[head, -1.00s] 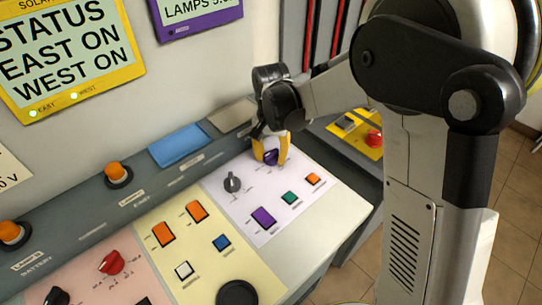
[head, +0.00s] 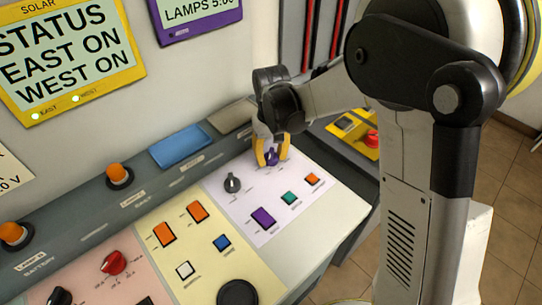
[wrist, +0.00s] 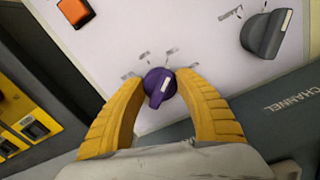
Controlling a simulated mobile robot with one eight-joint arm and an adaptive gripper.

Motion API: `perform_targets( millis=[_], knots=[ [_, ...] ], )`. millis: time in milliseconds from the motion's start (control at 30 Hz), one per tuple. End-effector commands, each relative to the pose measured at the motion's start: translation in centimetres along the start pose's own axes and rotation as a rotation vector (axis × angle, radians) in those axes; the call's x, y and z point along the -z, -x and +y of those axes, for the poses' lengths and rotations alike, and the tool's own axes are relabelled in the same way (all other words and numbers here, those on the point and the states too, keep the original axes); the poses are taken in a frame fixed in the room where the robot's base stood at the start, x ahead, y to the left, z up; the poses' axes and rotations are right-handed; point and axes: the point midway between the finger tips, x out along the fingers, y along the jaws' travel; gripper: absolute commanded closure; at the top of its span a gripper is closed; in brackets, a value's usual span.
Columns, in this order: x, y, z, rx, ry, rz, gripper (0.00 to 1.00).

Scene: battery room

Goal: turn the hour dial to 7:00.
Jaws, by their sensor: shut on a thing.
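A purple dial (head: 271,157) with a pale pointer mark sits on the white panel section (head: 325,205). In the wrist view the purple dial (wrist: 159,86) is between the two yellow fingertips of my gripper (wrist: 158,84), which are shut on it from both sides. In the head view my gripper (head: 271,156) reaches down onto the dial from above. The purple-framed display (head: 197,14) reads "LAMPS 5:00", its top cut off by the picture edge. The small labels around the dial are too blurred to read.
A grey dial (head: 232,183) stands beside the purple one; it also shows in the wrist view (wrist: 266,34). Purple (head: 263,218), green (head: 289,198) and orange (head: 312,179) buttons lie nearer the panel's front. A yellow panel with a red button (head: 371,139) is at the right.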

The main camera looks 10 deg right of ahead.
Motion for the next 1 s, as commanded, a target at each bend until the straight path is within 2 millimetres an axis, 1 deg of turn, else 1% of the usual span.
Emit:
perform_targets(
  millis=[300,767,800,867,900,1000],
  knots=[
    [-0.07,-0.06,0.03,0.000,0.106,-0.002,0.91],
    [-0.08,-0.07,0.03,0.000,0.121,-0.002,0.91],
    [-0.08,-0.07,0.03,0.000,0.121,-0.002,0.58],
    [-0.07,-0.06,0.03,0.000,0.121,-0.002,0.40],
    [-0.06,-0.05,0.03,0.000,0.121,-0.002,0.38],
    [-0.04,-0.04,0.03,0.000,0.121,-0.001,0.38]
  ],
)
